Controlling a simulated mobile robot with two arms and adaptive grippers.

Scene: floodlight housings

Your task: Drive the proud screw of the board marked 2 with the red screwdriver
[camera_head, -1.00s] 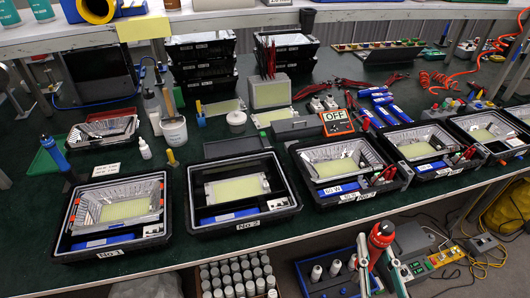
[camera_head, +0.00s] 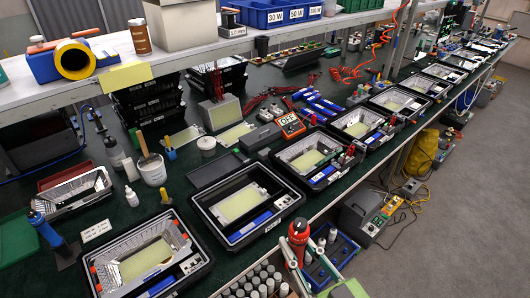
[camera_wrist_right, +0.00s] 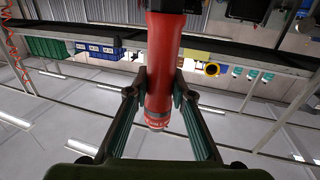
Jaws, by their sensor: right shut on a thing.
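The red screwdriver (camera_head: 299,228) stands out at the front edge of the bench, low in the head view. My right gripper (camera_head: 298,246) is shut on it. In the right wrist view the red handle (camera_wrist_right: 165,50) sits between both fingers (camera_wrist_right: 159,88); its tip is not clear. The board (camera_head: 240,204) lies flat in a black tray (camera_head: 205,206), left of and beyond the gripper, apart from it. The earlier head view shows this tray's No 2 label. A proud screw is too small to make out. My left gripper is not in view.
Other black trays with housings line the front edge, one at the left (camera_head: 92,265) and several at the right. A blue screwdriver (camera_head: 45,229) stands at the left. A crate of white-capped cylinders (camera_head: 262,278) is below the edge. Open floor (camera_head: 440,230) is at the right.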

